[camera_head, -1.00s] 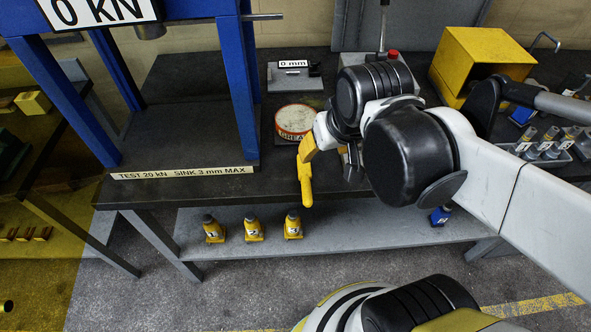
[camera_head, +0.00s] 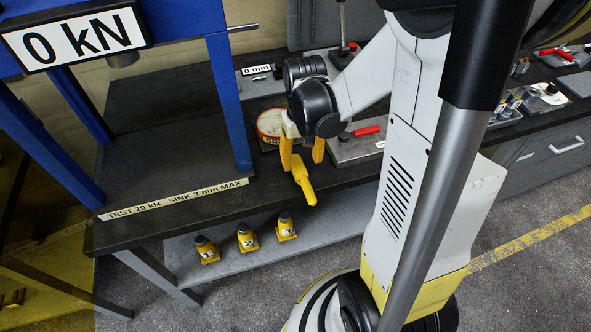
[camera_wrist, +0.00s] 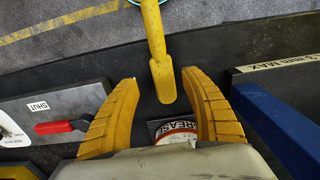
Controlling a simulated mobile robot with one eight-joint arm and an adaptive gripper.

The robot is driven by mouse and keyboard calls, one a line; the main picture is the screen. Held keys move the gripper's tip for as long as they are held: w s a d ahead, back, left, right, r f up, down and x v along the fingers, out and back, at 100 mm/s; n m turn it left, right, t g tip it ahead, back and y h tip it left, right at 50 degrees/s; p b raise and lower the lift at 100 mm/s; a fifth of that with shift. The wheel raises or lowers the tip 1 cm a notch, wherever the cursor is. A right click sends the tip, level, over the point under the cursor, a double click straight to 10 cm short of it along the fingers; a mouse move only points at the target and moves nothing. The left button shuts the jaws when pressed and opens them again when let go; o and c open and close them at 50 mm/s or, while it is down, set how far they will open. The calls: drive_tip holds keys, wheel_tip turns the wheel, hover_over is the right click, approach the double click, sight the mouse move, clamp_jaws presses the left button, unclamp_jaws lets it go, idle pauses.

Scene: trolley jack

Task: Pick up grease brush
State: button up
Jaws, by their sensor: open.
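A yellow handled piece that looks like the grease brush (camera_head: 306,188) is at the table's front edge. In the wrist view the brush (camera_wrist: 157,50) has a flat broad end over the dark tabletop, and its narrower part reaches out past the edge. I see no bristles. My gripper (camera_head: 302,165) has its two yellow fingers spread and empty. In the wrist view the open gripper (camera_wrist: 160,78) has the brush's broad end between its fingertips, with a gap on both sides. A grease tin (camera_head: 270,122) stands behind the gripper; its label (camera_wrist: 176,132) shows between the fingers.
A blue press frame (camera_head: 229,100) stands to the left, near the gripper. A grey plate with a red-handled part (camera_head: 360,132) lies to the right. Several small yellow jacks (camera_head: 246,238) stand on the lower shelf. The press's dark bed (camera_head: 165,165) is bare.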

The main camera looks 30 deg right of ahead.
sight(301, 173)
drive_tip(key=f, duration=0.1)
drive_tip(key=f+b, duration=0.1)
drive_tip(key=f, duration=0.1)
drive_tip(key=f+b, duration=0.1)
drive_tip(key=f, duration=0.1)
drive_tip(key=shift+s+a+f, duration=0.2)
drive_tip(key=shift+s+a, duration=0.05)
drive_tip(key=shift+a, duration=0.05)
clamp_jaws()
